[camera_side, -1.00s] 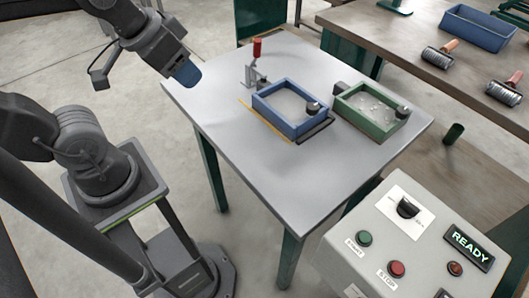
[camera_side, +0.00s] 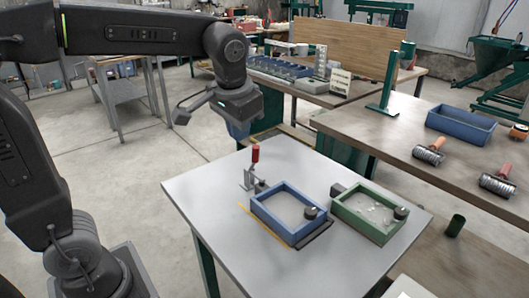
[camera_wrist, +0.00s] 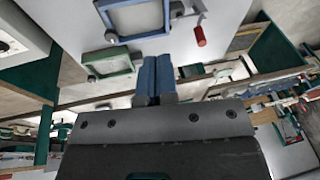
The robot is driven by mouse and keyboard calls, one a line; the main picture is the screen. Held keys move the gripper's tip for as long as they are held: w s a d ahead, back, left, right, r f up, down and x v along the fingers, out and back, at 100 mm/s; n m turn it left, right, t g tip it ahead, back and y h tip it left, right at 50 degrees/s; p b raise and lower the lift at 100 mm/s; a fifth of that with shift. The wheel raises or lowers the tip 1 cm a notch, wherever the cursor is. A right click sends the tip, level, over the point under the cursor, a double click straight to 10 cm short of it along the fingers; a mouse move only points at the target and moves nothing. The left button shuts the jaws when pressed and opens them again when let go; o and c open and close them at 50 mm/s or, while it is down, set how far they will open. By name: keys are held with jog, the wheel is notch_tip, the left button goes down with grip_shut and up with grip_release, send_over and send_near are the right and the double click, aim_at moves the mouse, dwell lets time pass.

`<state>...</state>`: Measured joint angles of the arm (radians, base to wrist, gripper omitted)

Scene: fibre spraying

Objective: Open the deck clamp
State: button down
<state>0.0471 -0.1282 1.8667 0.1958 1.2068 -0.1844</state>
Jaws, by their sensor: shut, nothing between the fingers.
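The deck clamp (camera_side: 250,177) stands on the grey table by the left corner of the blue frame, its red handle (camera_side: 255,154) pointing upright in the side view. In the wrist view the red handle (camera_wrist: 200,37) shows right of the fingers. The blue frame (camera_side: 289,213) lies flat on the table, with a dark knob at its right corner. My gripper (camera_side: 238,131) is above and behind the clamp, apart from it, fingers pointing down. In the wrist view its blue fingers (camera_wrist: 155,75) are together and empty.
A green frame (camera_side: 369,212) with pale bits in it lies right of the blue one. The grey table (camera_side: 200,188) is clear at its left. A wooden bench (camera_side: 400,130) with rollers (camera_side: 428,152) and a blue bin (camera_side: 460,125) stands behind right.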

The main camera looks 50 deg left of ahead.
jog(key=w+f+n+g+y, duration=0.1)
jog(key=w+f, duration=0.2)
jog(key=w, duration=0.4)
jog(key=w+f+g+y, duration=0.2)
jog(key=w+f, duration=0.1)
jog(key=w, duration=0.5)
jog(key=shift+a+n, duration=0.35)
jog(key=shift+n, duration=0.05)
jog(key=shift+w, duration=0.1)
send_near(255, 162)
jog(key=x, duration=0.2)
jog(key=w+x, duration=0.1)
jog(key=x, duration=0.1)
jog(key=shift+d+f, duration=0.1)
jog(key=shift+f, duration=0.3)
